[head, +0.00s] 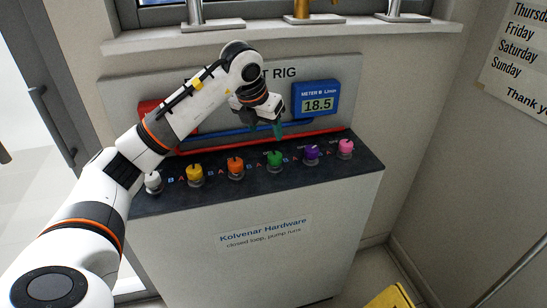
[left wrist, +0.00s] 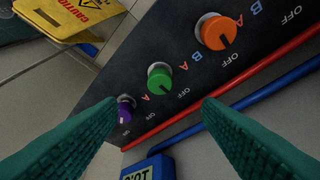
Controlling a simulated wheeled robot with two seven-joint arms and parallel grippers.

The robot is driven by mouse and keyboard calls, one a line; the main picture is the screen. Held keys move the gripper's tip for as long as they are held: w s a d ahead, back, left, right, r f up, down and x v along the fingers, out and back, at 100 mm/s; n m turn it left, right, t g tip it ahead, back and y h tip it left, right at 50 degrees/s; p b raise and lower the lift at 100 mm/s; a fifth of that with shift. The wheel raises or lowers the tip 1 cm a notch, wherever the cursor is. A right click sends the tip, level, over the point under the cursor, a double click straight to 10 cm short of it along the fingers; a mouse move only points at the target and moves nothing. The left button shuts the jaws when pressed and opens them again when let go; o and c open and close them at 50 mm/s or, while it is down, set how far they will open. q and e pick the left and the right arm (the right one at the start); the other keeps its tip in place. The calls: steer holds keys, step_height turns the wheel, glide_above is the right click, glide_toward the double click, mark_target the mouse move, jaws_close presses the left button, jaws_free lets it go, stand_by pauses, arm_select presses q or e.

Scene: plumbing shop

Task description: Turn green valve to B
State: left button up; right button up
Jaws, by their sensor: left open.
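The green valve (head: 274,158) is a round knob in the middle of the row on the dark panel top. My left gripper (head: 265,128) is above and behind it in the head view, open and empty, with its teal fingers pointing down. In the left wrist view the green valve (left wrist: 159,80) shows beyond the gap between the open left fingers (left wrist: 158,101), apart from both. Letters A and B and the word OFF are printed around the knobs. I cannot tell surely which mark the green knob points at. My right gripper is not in view.
Orange (head: 235,167) and purple (head: 311,153) valves flank the green one; yellow (head: 195,173), white (head: 153,182) and pink (head: 345,147) ones stand farther out. Red (head: 320,136) and blue pipes run behind. A blue meter (head: 316,99) reads 18.5. A yellow sign (head: 390,297) is on the floor.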

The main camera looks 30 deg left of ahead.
mark_target(274, 155)
arm_select(q)
steer(key=p+x, duration=0.1)
steer(key=x, duration=1)
steer(key=shift+w+f, duration=0.15)
steer(key=shift+f, duration=0.25)
